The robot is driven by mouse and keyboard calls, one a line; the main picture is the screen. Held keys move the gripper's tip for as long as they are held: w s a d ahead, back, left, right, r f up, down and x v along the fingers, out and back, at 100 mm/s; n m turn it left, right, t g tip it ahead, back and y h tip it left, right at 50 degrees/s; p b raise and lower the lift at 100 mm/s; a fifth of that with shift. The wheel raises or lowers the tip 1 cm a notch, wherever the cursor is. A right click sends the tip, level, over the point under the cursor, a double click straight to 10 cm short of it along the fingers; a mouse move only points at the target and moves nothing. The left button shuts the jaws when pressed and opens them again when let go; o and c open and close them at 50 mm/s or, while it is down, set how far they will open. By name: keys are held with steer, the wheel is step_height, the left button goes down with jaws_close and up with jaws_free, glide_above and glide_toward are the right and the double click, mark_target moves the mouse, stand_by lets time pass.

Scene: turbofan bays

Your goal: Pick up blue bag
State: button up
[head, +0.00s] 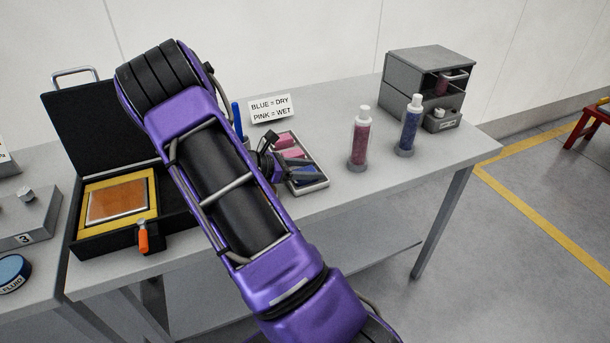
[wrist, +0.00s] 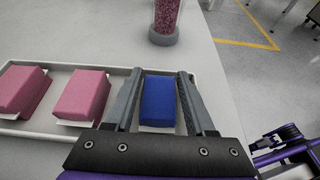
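The blue bag (wrist: 158,98) is a small blue block-shaped packet in a shallow white tray (wrist: 58,68), at the right end of its row in the wrist view. My gripper (wrist: 160,72) is open, with one finger on each side of the bag. Whether the fingers touch the bag is hard to tell. In the head view my gripper (head: 302,173) is low over the tray (head: 312,189), and my arm hides part of it. I cannot make out the blue bag there.
Two pink bags (wrist: 82,93) lie left of the blue one. A pink-filled bottle (head: 361,137) and a blue-filled bottle (head: 410,125) stand right of the tray. A sign (head: 271,108) reads BLUE = DRY, PINK = WET. A grey drawer cabinet (head: 430,75) and an open black case (head: 95,130) flank them.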

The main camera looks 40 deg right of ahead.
jaws_close()
